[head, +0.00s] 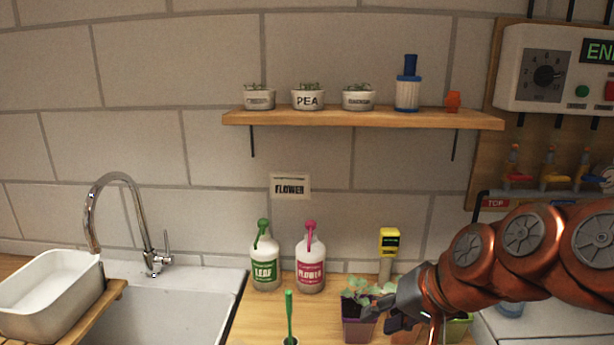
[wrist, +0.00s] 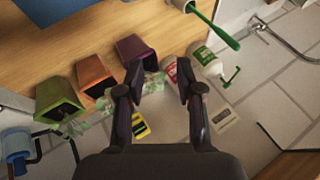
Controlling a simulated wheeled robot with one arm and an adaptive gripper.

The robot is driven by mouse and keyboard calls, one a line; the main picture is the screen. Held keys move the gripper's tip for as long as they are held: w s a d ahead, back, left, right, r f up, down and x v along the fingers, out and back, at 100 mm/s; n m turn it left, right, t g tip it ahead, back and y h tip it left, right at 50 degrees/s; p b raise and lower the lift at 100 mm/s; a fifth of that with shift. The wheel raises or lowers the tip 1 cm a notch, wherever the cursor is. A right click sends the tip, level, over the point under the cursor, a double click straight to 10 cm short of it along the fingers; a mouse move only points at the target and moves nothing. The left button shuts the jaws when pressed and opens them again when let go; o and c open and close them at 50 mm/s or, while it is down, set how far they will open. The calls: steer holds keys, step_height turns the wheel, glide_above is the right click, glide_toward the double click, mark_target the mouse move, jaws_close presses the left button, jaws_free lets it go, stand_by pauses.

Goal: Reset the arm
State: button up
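My copper-coloured arm reaches in from the right in the head view. My gripper (head: 382,316) is at its end, low over the worktop and in front of the seedling pots. In the wrist view my gripper (wrist: 160,76) has its two dark fingers spread apart, with nothing held between them. A purple pot (head: 358,328) with a leafy seedling stands just left of the gripper in the head view. The wrist view shows the purple pot (wrist: 135,50), an orange pot (wrist: 93,75) and a green pot (wrist: 60,97) in a row; the arm partly hides this row in the head view.
LEAF bottle (head: 264,265), FLOWER bottle (head: 310,266) and yellow meter (head: 388,246) stand behind on the worktop. A green stick (head: 289,312) rises in front. Sink (head: 170,305) and white tub (head: 50,292) are left. A shelf (head: 360,118) with labelled pots hangs above.

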steer(key=s+d+f+n+g+h+p, duration=0.1)
steer(key=s+d+f+g+h, duration=0.1)
steer(key=s, duration=0.8)
steer(key=s+d+f+n+g+h+p, duration=0.1)
steer(key=s+f+g, duration=0.4)
steer(key=s, duration=0.6)
steer(key=d+f+h+p, duration=0.1)
steer(key=d+h, duration=0.1)
steer(key=shift+s+d, duration=0.15)
steer(key=shift+d, duration=0.25)
